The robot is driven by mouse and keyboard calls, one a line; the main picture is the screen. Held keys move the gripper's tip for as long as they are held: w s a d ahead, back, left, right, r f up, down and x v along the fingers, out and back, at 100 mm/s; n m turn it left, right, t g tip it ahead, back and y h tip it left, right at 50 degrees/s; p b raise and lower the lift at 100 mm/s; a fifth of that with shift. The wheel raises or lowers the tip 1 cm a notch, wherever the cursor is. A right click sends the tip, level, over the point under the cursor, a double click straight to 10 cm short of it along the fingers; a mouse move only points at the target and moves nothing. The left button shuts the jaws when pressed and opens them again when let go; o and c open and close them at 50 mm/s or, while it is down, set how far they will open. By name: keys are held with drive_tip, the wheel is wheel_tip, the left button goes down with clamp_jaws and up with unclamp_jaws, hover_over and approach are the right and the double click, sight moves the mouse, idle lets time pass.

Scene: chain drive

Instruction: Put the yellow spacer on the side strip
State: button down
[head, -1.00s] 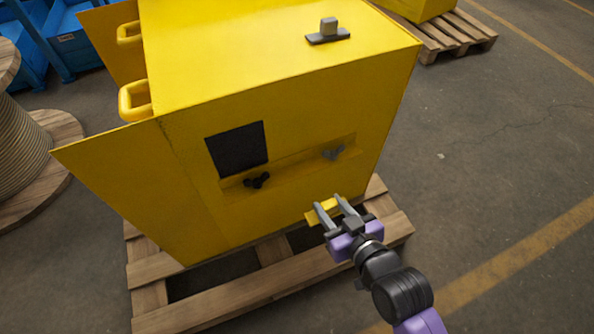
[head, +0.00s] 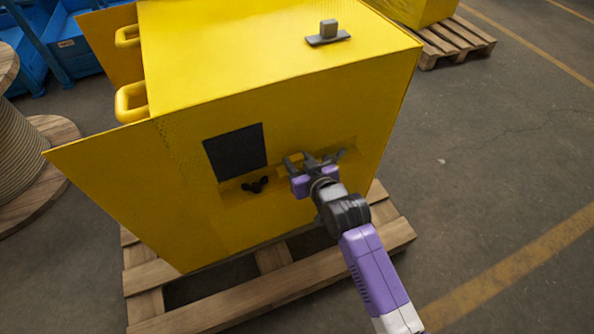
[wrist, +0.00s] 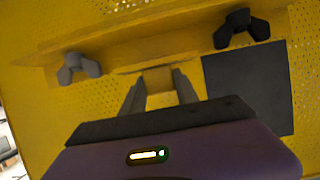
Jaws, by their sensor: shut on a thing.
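The yellow spacer (wrist: 158,86) is a small yellow block between my gripper's two grey fingers in the wrist view. My gripper (head: 299,157) is shut on it and is in front of the yellow cabinet's side panel; in the head view the spacer is mostly hidden. The side strip (wrist: 130,42) is a long yellow ledge across that panel, also partly visible in the head view (head: 233,187). The spacer is close to the strip, between the two wing nuts; I cannot tell whether they touch.
A black wing nut (head: 255,185) and a grey wing nut (wrist: 78,68) sit along the strip. A dark square plate (head: 235,151) is beside the black one. The yellow cabinet (head: 270,100) stands on a wooden pallet (head: 235,300).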

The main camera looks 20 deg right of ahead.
drive_tip(key=shift+w+f+b, duration=0.2)
drive_tip(key=shift+f+b, duration=0.35)
drive_tip(key=shift+f, duration=1.6)
drive_tip(key=shift+f, duration=0.1)
drive_tip(key=c, duration=0.9)
unclamp_jaws()
drive_tip(key=shift+s, duration=0.1)
drive_tip(key=p+v, duration=0.2)
drive_tip(key=v, duration=1)
